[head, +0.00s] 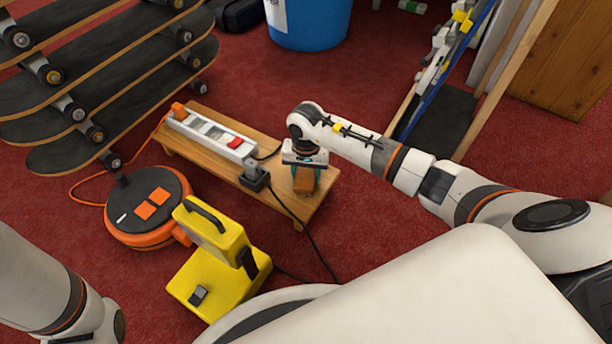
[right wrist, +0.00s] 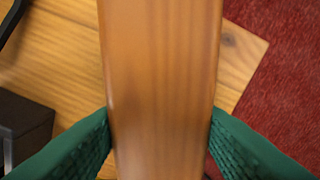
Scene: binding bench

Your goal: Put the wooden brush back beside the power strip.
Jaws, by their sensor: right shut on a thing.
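The wooden brush (head: 303,182) is in my right gripper (head: 304,176), over the right end of the low wooden bench (head: 317,203). In the right wrist view the brush's brown wood (right wrist: 162,90) fills the middle, with the green finger pads of the gripper (right wrist: 162,140) pressed on both sides. I cannot tell whether the brush touches the bench top. The white power strip (head: 211,134) with a red switch lies along the bench, to the left of the brush. A black plug (head: 254,178) sits between them. Of my left arm only a link shows; its gripper is out of view.
An orange and black cable reel (head: 148,207) and a yellow device (head: 219,262) stand on the red carpet in front of the bench. A black cable runs down from the plug. Stacked skateboards (head: 110,90) are at the left, a blue bin (head: 309,22) behind.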

